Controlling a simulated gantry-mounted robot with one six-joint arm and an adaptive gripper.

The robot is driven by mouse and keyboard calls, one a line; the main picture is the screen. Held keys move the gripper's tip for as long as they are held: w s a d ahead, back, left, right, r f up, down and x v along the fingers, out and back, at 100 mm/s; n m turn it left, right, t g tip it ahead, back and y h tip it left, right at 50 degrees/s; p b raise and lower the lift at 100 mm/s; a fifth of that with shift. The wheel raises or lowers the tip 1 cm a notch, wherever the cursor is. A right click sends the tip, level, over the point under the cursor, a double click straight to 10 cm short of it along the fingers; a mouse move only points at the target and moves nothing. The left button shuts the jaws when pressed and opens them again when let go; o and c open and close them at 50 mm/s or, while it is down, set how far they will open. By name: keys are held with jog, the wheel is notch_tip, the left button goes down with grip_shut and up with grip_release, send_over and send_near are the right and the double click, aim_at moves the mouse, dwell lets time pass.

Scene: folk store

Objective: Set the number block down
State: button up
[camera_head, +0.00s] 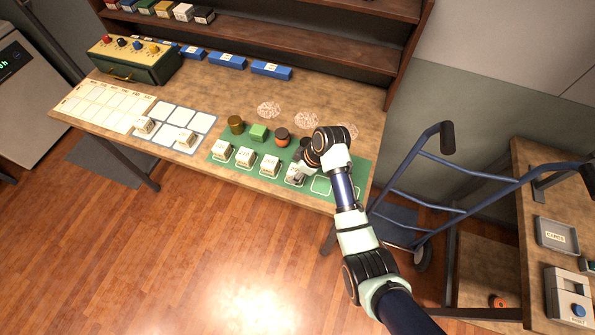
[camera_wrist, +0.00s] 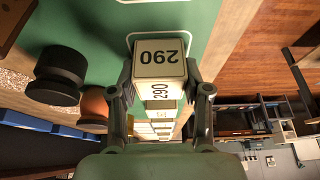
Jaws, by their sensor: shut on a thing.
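The number block (camera_wrist: 158,60) is cream-white with "290" printed on two faces. It sits between the two fingers of my gripper (camera_wrist: 162,92) in the wrist view, and the gripper is shut on it. In the head view my gripper (camera_head: 297,168) is over the front part of the green mat (camera_head: 365,168), right of a row of similar white blocks (camera_head: 269,165). A white outline shows on the mat beside the block in the wrist view. I cannot tell whether the block touches the mat; the arm partly hides it in the head view.
An empty outlined square (camera_head: 320,185) lies right of my gripper. A blue hand truck (camera_head: 414,170) stands right of the table.

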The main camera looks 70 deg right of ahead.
jog(key=o, duration=1.1)
jog(key=shift+o, duration=0.2)
jog(key=p+v, duration=0.2)
jog(key=v, duration=1)
jog(key=shift+p, duration=0.3)
jog(key=shift+r, duration=0.1)
